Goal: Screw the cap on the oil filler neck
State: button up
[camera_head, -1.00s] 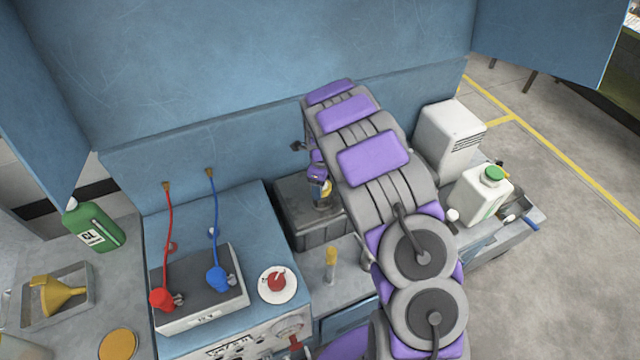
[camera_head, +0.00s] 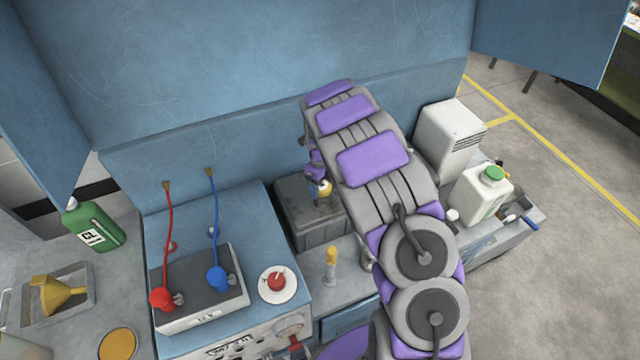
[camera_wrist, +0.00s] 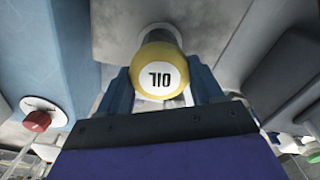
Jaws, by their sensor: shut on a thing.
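The yellow cap marked OIL (camera_wrist: 158,82) sits between the two blue fingers of my gripper (camera_wrist: 160,90) in the wrist view, its lettering upside down. My gripper is shut on it. In the head view my gripper (camera_head: 319,186) points down over the dark grey tank (camera_head: 303,236), and a bit of the yellow cap (camera_head: 325,188) shows at its tip. A grey round part (camera_wrist: 158,38) lies just behind the cap in the wrist view. The filler neck is mostly hidden by the cap and my arm, so I cannot tell how the cap sits on it.
A blue bench unit with a red-and-blue-lead battery charger (camera_head: 200,290) and a red knob (camera_head: 277,282) stands left of the tank. A yellow-topped post (camera_head: 331,262) stands in front. A white jug (camera_head: 483,195) and a white box (camera_head: 449,140) are right of my arm.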

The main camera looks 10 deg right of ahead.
jog(key=o, duration=1.1)
jog(key=shift+d, duration=0.25)
jog(key=shift+o, duration=0.5)
jog(key=shift+a, duration=0.25)
jog(key=shift+d+r+p, duration=0.1)
jog(key=shift+r+p, duration=0.75)
jog(key=shift+r, duration=2.15)
